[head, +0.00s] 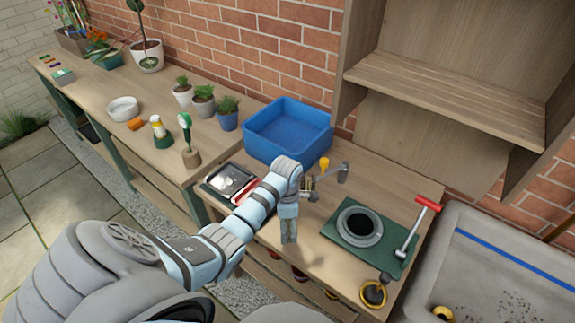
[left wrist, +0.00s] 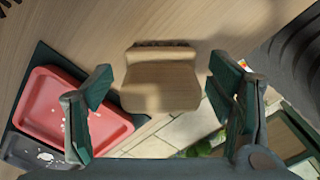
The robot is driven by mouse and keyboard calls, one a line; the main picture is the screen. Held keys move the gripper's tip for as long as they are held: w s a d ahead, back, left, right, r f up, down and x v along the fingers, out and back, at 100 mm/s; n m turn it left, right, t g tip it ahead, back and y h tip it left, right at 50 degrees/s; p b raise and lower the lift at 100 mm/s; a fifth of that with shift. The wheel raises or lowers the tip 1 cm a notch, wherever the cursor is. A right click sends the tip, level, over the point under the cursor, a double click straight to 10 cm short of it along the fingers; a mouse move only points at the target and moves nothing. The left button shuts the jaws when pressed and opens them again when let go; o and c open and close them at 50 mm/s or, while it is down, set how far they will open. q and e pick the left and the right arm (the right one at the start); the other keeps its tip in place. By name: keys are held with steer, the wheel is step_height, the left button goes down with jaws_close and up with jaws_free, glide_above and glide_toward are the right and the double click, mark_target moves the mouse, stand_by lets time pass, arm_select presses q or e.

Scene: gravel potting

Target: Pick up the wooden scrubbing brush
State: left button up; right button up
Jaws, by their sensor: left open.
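The wooden scrubbing brush (left wrist: 160,82) is a pale wooden block with a dark row of bristles along its upper edge in the left wrist view. It lies near the edge of the wooden bench. My left gripper (left wrist: 161,90) is open, with one green-padded finger on each side of the brush, apart from it. My right gripper is not in view.
A red tray (left wrist: 75,98) lies left of the brush in the left wrist view. In the head view a blue bin (head: 290,130) stands behind my gripper, a yellow-topped item (head: 324,162) is close by, and a green mat (head: 340,236) lies right, beside a grey sink (head: 490,250).

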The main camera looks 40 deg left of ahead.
arm_select(q)
steer(key=shift+f, duration=0.4)
steer(key=shift+r, duration=0.1)
steer(key=shift+c, duration=0.2)
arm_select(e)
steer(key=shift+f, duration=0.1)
arm_select(q)
steer(key=c, duration=1.4)
steer(key=shift+o, duration=0.2)
